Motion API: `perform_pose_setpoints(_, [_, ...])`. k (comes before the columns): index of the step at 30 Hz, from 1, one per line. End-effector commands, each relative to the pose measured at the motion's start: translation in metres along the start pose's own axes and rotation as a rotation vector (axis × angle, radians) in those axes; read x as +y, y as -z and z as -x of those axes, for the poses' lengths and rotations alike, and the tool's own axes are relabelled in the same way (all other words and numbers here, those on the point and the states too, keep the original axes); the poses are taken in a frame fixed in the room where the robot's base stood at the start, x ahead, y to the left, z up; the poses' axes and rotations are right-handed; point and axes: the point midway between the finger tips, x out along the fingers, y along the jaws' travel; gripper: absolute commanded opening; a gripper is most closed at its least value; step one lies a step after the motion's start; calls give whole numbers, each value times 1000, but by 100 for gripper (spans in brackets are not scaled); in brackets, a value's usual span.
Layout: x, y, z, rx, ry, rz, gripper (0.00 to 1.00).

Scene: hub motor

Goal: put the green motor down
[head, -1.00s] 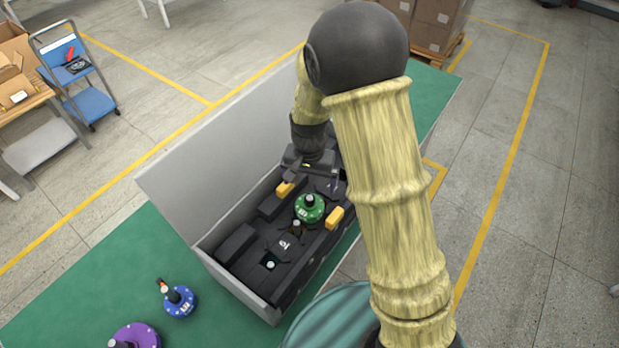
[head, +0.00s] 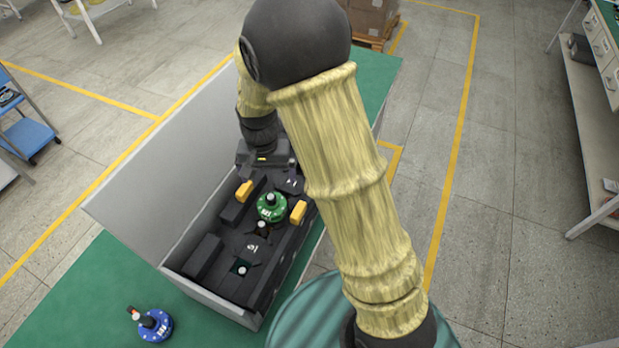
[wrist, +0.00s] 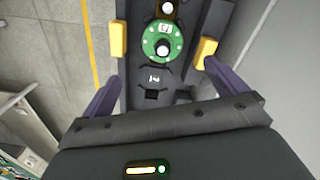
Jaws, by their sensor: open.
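The green motor (head: 271,208) is a round green disc with a dark hub and a pale top. It sits upright in the black insert (head: 204,257) of the grey box (head: 215,297). My gripper (head: 270,201) is open, with one yellow fingertip on each side of the motor. In the wrist view the green motor (wrist: 162,42) lies between the fingertips of my gripper (wrist: 163,45), with a visible gap on both sides. Whether its underside is fully seated is hidden.
The box's raised grey lid (head: 165,160) stands along its left side. A blue motor (head: 150,325) stands on the green tabletop (head: 70,300) at the front left. My arm hides part of the box's right side. A blue cart (head: 28,135) is at the far left.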

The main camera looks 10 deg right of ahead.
Motion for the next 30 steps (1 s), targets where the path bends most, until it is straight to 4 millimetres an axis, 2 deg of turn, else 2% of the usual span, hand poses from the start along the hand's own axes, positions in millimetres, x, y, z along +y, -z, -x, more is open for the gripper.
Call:
perform_pose_setpoints(4, [32, -6, 21, 32, 25, 29, 97])
perform_pose_setpoints(8, [75, -22, 44, 85, 46, 88, 97])
perform_pose_setpoints(12, [119, -49, 64, 153, 49, 165, 97])
perform_pose_setpoints(15, [142, -68, 71, 194, 41, 215, 97])
perform_pose_setpoints(20, [158, -83, 75, 225, 28, 259, 97])
perform_pose_setpoints(30, [158, -83, 75, 226, 27, 263, 97])
